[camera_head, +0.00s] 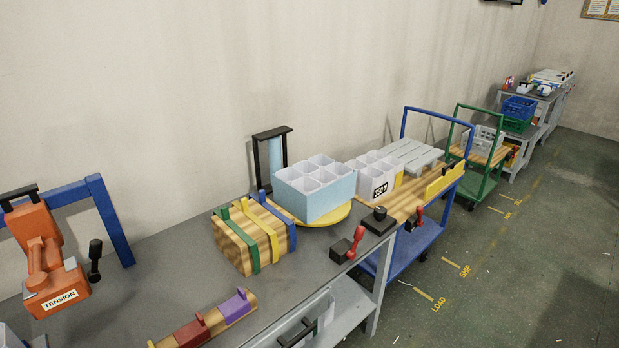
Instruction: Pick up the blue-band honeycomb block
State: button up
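A block of open white cells with a light-blue band around its sides (327,202) sits upright on a round yellow plate (340,216) at the far end of the grey workbench. Several square-looking cells open upward. My gripper is not in view, and nothing is seen touching the block.
A tan bundle with green, blue and yellow straps (233,251) stands just left of the block. A black frame (262,165) rises behind it. A white cell block (394,187) rests on a blue cart (424,237). An orange tool marked TENSION (42,250) is at left. Bare grey bench (165,270) lies between.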

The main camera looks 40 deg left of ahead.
aim_at(311, 188)
jog(key=u, duration=0.65)
jog(key=i, duration=0.8)
jog(key=u, duration=0.95)
